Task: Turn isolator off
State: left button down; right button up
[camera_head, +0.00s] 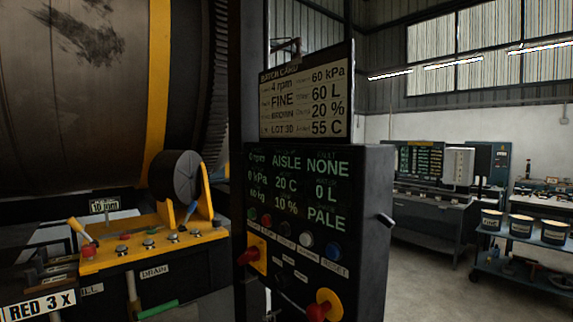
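A dark control panel (370,215) stands upright in the middle of the view, with a lit green readout on its face. A red handle (247,257) on a yellow plate sits at the panel's lower left. A red knob (318,311) on a round yellow base sits at its lower edge, partly cut off by the frame. I cannot tell for certain which of these is the isolator, and their labels are too small to read. A small grey lever (385,219) sticks out of the panel's right side. Neither of my grippers is in view.
A batch card (304,95) stands above the panel. A large dark drum (75,90) and a yellow valve console (150,248) fill the left. A workbench (430,215) and a cart (520,265) with several tins stand at the right. The floor (430,285) between is clear.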

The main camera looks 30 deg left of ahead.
aim_at(252, 253)
jog(key=j+u, duration=0.15)
jog(key=j, duration=0.35)
jog(key=j+u, duration=0.15)
jog(key=j, duration=0.35)
jog(key=j+u, duration=0.15)
jog(key=j, duration=0.35)
jog(key=i+j+u, duration=0.15)
jog(key=j, duration=0.3)
jog(key=i+j+u, duration=0.15)
jog(key=j, duration=0.35)
jog(key=j+u, duration=0.15)
jog(key=j, duration=0.3)
jog(key=i, duration=0.05)
